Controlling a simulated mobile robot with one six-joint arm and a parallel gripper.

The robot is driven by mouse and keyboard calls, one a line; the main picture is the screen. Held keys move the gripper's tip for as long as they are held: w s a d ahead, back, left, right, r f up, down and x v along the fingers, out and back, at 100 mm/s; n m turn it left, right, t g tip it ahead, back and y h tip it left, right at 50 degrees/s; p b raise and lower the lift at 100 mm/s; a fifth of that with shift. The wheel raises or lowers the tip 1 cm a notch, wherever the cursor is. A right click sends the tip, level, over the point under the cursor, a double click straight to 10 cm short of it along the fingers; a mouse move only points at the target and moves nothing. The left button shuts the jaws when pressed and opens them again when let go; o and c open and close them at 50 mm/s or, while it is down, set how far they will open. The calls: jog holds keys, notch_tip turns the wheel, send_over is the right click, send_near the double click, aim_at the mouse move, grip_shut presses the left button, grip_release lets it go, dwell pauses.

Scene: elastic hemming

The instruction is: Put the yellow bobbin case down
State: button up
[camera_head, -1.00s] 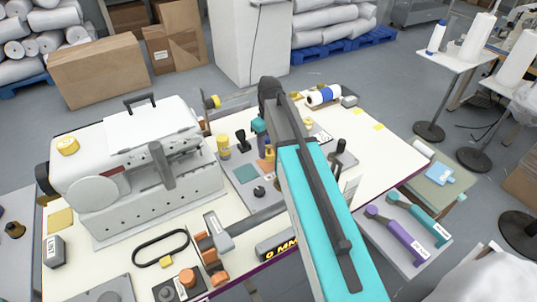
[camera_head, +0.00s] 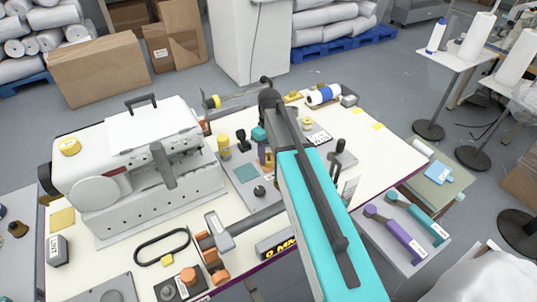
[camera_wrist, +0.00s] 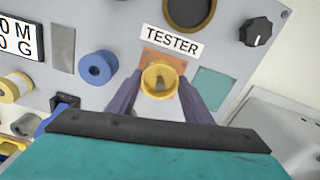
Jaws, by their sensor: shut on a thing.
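The yellow bobbin case (camera_wrist: 160,78) is a small round cup with an open centre. My gripper (camera_wrist: 160,90), with purple fingers, is shut on it, one finger on each side. In the wrist view the case sits over an orange square pad (camera_wrist: 150,56), just below the TESTER label (camera_wrist: 172,40). Whether it touches the pad cannot be told. In the head view my gripper (camera_head: 265,152) is low over the grey tester plate (camera_head: 240,160), and the case (camera_head: 269,160) is partly hidden by the fingers and arm.
A yellow cylinder (camera_head: 224,146) and a black upright part (camera_head: 241,139) stand left of my gripper. The white sewing machine (camera_head: 135,165) stands farther left.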

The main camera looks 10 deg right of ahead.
jog(key=o, duration=1.2)
jog(key=shift+c, duration=0.2)
jog(key=shift+r, duration=0.2)
notch_tip(320, 180, up, 12)
jog(key=b, duration=0.2)
jog(key=shift+b, duration=0.4)
